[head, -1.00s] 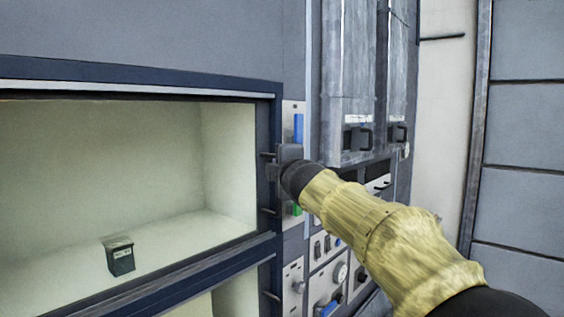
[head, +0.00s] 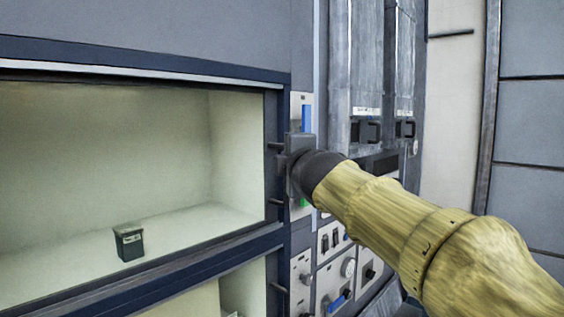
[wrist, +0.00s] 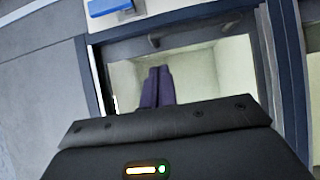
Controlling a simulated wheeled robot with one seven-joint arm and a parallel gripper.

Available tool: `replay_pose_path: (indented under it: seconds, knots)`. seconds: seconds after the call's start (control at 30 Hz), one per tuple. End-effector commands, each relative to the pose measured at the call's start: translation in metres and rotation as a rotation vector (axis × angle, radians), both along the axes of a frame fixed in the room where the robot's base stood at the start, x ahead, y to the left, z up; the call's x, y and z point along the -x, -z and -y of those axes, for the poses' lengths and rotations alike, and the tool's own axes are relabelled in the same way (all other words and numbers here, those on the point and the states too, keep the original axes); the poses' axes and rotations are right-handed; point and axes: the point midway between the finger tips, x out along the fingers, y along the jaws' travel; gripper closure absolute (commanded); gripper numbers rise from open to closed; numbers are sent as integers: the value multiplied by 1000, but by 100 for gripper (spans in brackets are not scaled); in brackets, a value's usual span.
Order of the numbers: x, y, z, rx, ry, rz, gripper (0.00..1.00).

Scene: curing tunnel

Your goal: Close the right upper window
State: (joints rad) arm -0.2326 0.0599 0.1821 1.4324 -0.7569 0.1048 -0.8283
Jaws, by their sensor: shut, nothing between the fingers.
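The upper chamber opening (head: 120,150) fills the left of the head view, with a dark blue frame (head: 284,225) and a pale, lit interior. Whether a clear pane covers it I cannot tell. My gripper (head: 296,162) is beside the right frame post, by two short dark pegs, the upper (head: 275,147) and the lower (head: 276,203). Its fingers are mostly hidden there. In the wrist view my gripper (wrist: 157,86) is shut and empty, its dark fingers together before a framed pale opening (wrist: 205,70). Contact with the frame cannot be told.
A small dark box (head: 129,244) stands inside the upper chamber. A control panel with knobs and switches (head: 335,260) lies below my arm. Grey cabinets with black handles (head: 366,131) stand behind it. A blue block (wrist: 108,6) shows at the wrist view's top left.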

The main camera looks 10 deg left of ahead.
Motion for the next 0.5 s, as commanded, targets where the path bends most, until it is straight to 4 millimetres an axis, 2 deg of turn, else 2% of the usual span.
replay_pose_path:
  seconds: [0.03,0.2,0.33,0.5]
  knots:
    - [11,0,0,0,-5,2,100]
    - [37,-1,5,1,-13,1,100]
    - [48,0,9,0,-14,0,100]
    - [51,0,12,0,-11,-1,100]
